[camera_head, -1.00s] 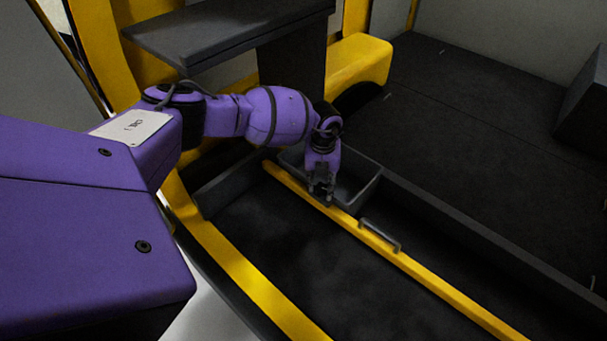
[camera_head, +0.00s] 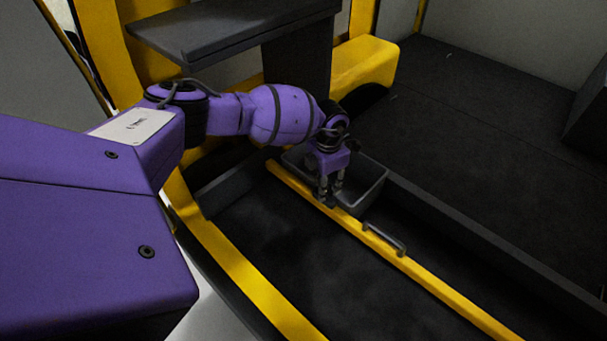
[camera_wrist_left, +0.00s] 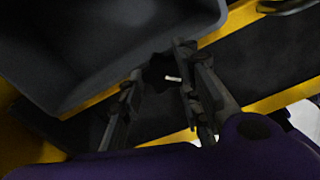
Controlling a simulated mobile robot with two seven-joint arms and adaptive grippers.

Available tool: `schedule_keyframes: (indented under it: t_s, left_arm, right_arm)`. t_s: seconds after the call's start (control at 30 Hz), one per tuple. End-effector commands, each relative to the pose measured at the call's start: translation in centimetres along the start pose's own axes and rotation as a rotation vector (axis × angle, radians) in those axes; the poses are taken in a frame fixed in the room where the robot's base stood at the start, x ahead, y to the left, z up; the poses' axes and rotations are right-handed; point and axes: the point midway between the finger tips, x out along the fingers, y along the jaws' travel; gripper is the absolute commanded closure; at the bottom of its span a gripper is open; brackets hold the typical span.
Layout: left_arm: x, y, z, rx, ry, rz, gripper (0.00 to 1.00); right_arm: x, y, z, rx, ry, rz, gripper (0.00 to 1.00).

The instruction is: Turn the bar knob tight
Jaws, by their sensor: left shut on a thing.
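The bar knob (camera_wrist_left: 157,72) is a small dark knob with a white mark, seen between the fingers in the left wrist view. It sits at the yellow bar (camera_head: 440,288). In the head view the knob is hidden by the gripper. My left gripper (camera_head: 327,199) points down onto the bar beside the grey bin. Its two fingers stand on either side of the knob and are shut on it, as the left wrist view (camera_wrist_left: 161,65) also shows. My right gripper is in neither view.
A grey open bin (camera_head: 372,195) stands right behind the bar and fills the upper left of the wrist view (camera_wrist_left: 100,45). A grey handle (camera_head: 386,238) rises from the bar to the right. A dark shelf (camera_head: 225,30) overhangs behind my arm.

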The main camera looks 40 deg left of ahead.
Motion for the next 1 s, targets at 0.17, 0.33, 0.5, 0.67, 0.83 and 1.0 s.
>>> schedule_keyframes:
  t_s: [0.17,0.33,0.5,0.67,0.83,1.0]
  left_arm:
    - [0.0,0.7,0.0,0.162,0.003,0.012,0.95]
    - [0.1,0.6,0.1,0.324,0.004,0.012,0.95]
    - [0.0,0.7,0.2,0.481,0.005,0.013,0.95]
    - [0.0,0.6,0.3,0.618,0.005,0.012,0.95]
    - [0.0,0.6,0.3,0.735,0.006,0.012,0.95]
    - [-0.1,0.5,0.4,0.819,0.006,0.013,0.95]
  right_arm:
    - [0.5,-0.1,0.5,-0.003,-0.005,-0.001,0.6]
    - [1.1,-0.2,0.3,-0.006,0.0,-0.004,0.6]
    - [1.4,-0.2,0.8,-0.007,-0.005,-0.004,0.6]
    - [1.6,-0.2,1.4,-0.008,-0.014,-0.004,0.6]
    - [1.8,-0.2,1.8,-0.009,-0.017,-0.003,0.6]
    - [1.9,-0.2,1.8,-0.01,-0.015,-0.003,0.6]
